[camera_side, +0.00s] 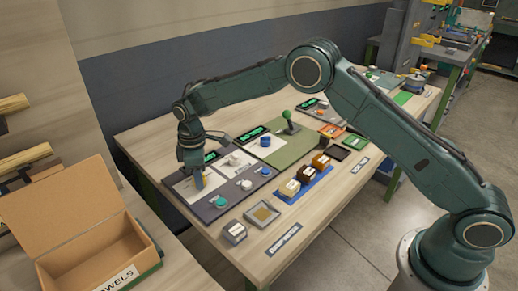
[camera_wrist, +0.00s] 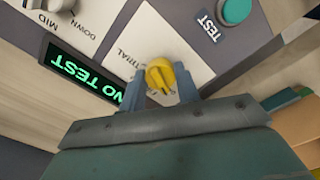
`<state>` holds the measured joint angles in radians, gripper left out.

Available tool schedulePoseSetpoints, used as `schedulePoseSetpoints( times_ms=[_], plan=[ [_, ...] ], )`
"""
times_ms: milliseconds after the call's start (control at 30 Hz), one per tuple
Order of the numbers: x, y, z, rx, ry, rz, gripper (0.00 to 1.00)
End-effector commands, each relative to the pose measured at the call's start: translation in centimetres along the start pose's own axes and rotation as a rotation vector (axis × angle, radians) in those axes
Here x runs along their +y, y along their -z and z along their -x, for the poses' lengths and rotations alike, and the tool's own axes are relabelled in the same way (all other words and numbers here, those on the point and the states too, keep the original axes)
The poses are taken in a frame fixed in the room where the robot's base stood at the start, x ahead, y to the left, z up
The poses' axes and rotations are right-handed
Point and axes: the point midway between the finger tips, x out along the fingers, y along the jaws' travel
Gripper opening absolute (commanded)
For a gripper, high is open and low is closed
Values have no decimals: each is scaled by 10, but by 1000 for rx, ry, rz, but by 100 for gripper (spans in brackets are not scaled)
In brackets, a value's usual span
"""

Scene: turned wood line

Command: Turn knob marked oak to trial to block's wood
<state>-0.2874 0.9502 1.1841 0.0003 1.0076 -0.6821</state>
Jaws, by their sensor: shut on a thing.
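A yellow knob (camera_wrist: 163,74) stands on a white panel plate (camera_wrist: 153,35) in the wrist view, with the word TRIAL printed beside it. My gripper (camera_wrist: 160,88) is shut on this knob, one blue-grey finger on each side. In the side view my gripper (camera_side: 197,184) is down at the left control panel (camera_side: 212,211), and the knob is mostly hidden there. No oak marking is readable. Several wood blocks (camera_side: 304,174) from pale to dark stand on a blue mat (camera_side: 297,194). A square tan-topped piece (camera_side: 262,214) lies near the table's front.
A green display (camera_wrist: 80,68) reads NO TEST. A teal button (camera_wrist: 236,10) marked TEST and a grey knob (camera_wrist: 60,5) by MID and DOWN are close by. A green-balled lever (camera_side: 287,115) stands behind. An open cardboard box (camera_side: 75,215) is at left.

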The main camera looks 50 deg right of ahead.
Motion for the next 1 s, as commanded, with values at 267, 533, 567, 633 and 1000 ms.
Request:
schedulePoseSetpoints(
  times_ms=[267,533,567,633,1000],
  plan=[
    [0,0,1,1,-1,1,54],
    [0,0,2,1,0,0,54],
    [0,0,3,1,0,0,54],
    [0,0,6,1,-1,0,54],
    [0,1,51,4,-3,0,54]
  ],
)
